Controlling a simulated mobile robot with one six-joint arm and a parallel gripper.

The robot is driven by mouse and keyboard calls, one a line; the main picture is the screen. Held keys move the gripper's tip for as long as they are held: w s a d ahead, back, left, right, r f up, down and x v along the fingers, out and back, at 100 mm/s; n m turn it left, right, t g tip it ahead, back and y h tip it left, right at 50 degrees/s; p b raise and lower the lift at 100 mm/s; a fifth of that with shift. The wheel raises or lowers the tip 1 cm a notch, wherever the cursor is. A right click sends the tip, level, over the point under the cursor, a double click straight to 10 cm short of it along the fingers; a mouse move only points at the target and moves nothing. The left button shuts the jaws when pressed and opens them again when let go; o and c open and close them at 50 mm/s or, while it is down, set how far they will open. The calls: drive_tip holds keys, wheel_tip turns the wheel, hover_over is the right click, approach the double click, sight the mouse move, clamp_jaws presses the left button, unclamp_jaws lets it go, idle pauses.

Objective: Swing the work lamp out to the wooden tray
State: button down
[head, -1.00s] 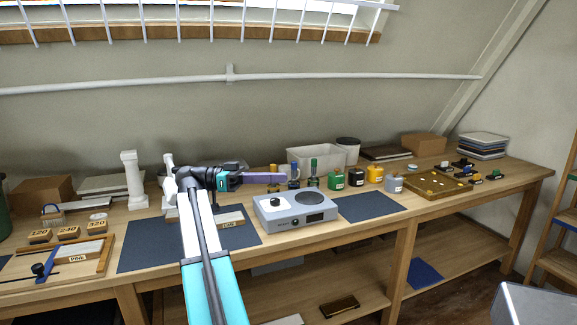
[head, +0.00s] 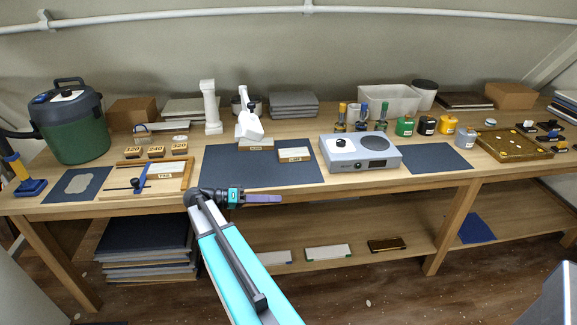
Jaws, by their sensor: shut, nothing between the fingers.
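The white work lamp (head: 249,126) stands towards the back of the blue-grey mat, its head tipped down over a small labelled block. A shallow wooden tray (head: 117,192) lies to its left near the front edge, with a labelled pine piece and a blue-and-black clamp-like tool in it. My gripper (head: 278,198) has purple fingers, is shut and empty, and points right along the front edge of the bench. It shows in front of the mat and is apart from the lamp and the tray.
A white column (head: 210,106) stands left of the lamp. Several sanding blocks (head: 157,151) sit behind the tray. A grey hotplate-like device (head: 358,153) is right of the mat (head: 225,172). A green vacuum (head: 75,121) stands at the far left. The front of the mat is mostly clear.

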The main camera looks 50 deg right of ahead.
drive_tip(key=s+a+f+n+t+y+p, duration=0.1)
drive_tip(key=s+a+f+n+t+p, duration=0.2)
drive_tip(key=a+f, duration=0.65)
drive_tip(key=s+a+f+n+y+p, duration=0.25)
drive_tip(key=a+f+n, duration=0.35)
drive_tip(key=a+f, duration=0.3)
drive_tip(key=s+a+f+n+t+y+p, duration=0.1)
drive_tip(key=s+a+f+n+y+p, duration=0.1)
drive_tip(key=s+a+f, duration=0.4)
drive_tip(key=s+a+f+n+t+y+p, duration=0.1)
drive_tip(key=s+a+f+n+y, duration=0.4)
drive_tip(key=a, duration=1.2)
wheel_tip(320, 180, down, 3)
drive_tip(key=shift+s+r+y+p, duration=0.1)
drive_tip(key=shift+s+y+p, duration=0.3)
drive_tip(key=shift+s+y, duration=0.5)
drive_tip(key=shift+s+a, duration=0.15)
